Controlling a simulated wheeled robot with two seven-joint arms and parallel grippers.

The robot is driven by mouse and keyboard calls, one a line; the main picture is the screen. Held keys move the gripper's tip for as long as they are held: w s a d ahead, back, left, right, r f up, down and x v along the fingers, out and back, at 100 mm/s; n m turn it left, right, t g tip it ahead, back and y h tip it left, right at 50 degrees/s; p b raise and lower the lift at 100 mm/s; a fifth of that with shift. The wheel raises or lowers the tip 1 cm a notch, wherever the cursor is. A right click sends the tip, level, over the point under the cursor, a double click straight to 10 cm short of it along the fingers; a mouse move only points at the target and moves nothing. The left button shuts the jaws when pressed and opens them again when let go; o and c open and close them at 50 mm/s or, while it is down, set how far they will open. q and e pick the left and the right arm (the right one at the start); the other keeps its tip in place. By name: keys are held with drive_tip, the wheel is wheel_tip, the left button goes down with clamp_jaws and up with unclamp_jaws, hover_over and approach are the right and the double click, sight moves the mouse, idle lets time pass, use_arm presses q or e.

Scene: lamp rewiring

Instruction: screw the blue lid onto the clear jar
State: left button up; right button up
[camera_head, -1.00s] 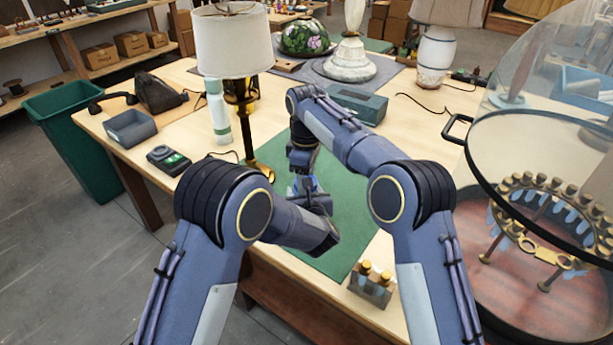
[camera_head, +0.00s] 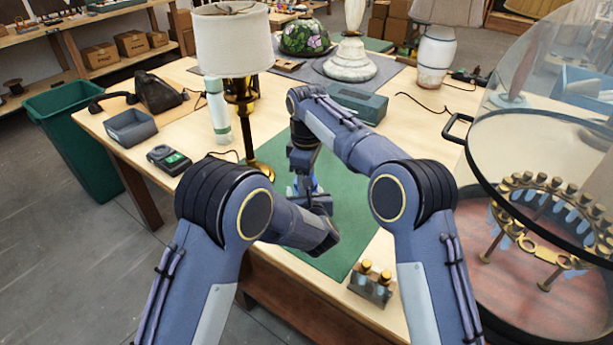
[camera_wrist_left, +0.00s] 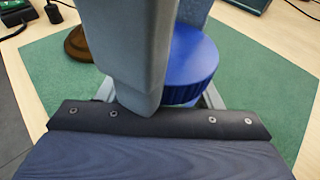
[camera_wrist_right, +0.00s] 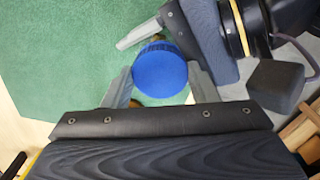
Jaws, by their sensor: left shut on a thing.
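The blue lid (camera_wrist_right: 160,69) lies face-on between the fingers of my right gripper (camera_wrist_right: 160,85), with a finger close against each side. I cannot tell whether those fingers grip it. The lid (camera_wrist_left: 192,65) also shows in the left wrist view, level, partly behind a grey right finger. My left gripper (camera_wrist_left: 160,97) comes in from the side, low under the lid, and is shut on the clear jar. The jar itself is hidden by the lid and the grippers. In the head view both grippers meet over the green mat (camera_head: 345,215), and my arms cover most of them.
A brass lamp with a white shade (camera_head: 232,45) stands just behind and left of the grippers. A small holder with brass-topped pieces (camera_head: 371,282) sits at the table's front edge. A large glass dome (camera_head: 545,110) stands at right. The mat's right part is free.

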use_arm(q)
drive_tip(key=shift+w+r, duration=0.25)
drive_tip(key=shift+r, duration=0.35)
use_arm(e)
drive_tip(key=shift+s+f+g, duration=0.15)
drive_tip(key=shift+f, duration=0.4)
drive_tip(key=shift+s+f+g, duration=0.15)
drive_tip(key=shift+f, duration=0.4)
wheel_tip(320, 180, up, 3)
drive_tip(key=shift+a+r, duration=0.1)
drive_tip(key=shift+r, duration=0.55)
use_arm(q)
drive_tip(key=shift+f, duration=0.3)
use_arm(e)
drive_tip(key=shift+o, duration=0.3)
drive_tip(key=shift+a+r, duration=0.1)
drive_tip(key=shift+a, duration=0.1)
drive_tip(key=c, duration=0.7)
drive_tip(key=shift+s, duration=0.1)
drive_tip(key=shift+c, duration=1.7)
